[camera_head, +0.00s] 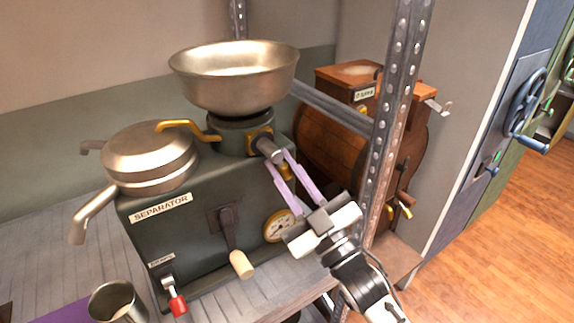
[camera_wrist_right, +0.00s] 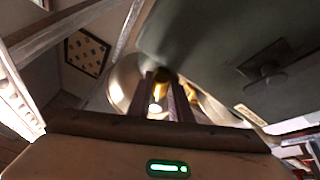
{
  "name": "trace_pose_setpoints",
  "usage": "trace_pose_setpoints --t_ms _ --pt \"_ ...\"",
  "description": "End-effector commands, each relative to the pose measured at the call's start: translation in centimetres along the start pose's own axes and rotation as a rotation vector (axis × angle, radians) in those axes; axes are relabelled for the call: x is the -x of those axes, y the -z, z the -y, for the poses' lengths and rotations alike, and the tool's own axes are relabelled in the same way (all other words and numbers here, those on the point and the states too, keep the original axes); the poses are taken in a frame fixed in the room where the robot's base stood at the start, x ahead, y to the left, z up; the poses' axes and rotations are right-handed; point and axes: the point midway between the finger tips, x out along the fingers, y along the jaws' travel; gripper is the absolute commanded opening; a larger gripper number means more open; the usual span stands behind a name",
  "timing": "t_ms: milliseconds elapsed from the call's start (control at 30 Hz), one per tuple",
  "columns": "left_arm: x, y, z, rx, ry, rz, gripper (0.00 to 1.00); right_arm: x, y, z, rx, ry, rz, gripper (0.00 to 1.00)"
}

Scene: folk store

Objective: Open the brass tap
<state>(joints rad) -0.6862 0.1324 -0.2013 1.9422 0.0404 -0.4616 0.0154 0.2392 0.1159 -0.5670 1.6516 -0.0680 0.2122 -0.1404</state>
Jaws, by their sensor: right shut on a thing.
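The brass tap (camera_head: 257,138) is on the front of the dark green separator (camera_head: 170,245), just under the wide metal bowl (camera_head: 235,78). A dark rounded grip sticks out from its brass plate. A curved brass spout (camera_head: 187,127) reaches left over the round lidded can. My right gripper (camera_head: 278,159) comes from the lower right, its lilac fingers shut on the tap at the dark grip. The fingers partly hide the brass there. In the right wrist view, the fingers (camera_wrist_right: 165,95) point at a bright brass part. My left gripper is not in view.
Below the tap are a gauge (camera_head: 279,226) and a crank with a pale handle (camera_head: 241,264). A metal cup (camera_head: 116,301) stands at lower left. A wooden barrel (camera_head: 335,145) is behind the post.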

Motion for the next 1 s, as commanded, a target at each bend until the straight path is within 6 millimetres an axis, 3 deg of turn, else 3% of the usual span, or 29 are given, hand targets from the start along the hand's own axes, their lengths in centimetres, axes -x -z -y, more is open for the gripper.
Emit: trace_pose_setpoints --t_ms 667,700,767,1000 --pt "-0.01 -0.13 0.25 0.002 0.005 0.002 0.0 0.06 -0.01 0.31 -0.058 -0.022 0.01 0.0" --pt "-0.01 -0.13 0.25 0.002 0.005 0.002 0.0 0.06 -0.01 0.32 -0.059 -0.022 0.01 0.24" --pt "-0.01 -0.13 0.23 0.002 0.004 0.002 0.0 0.06 -0.01 0.32 -0.058 -0.022 0.01 0.34" --pt "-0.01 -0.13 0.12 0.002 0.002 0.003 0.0 0.04 0.01 0.28 -0.055 -0.022 0.009 0.37"
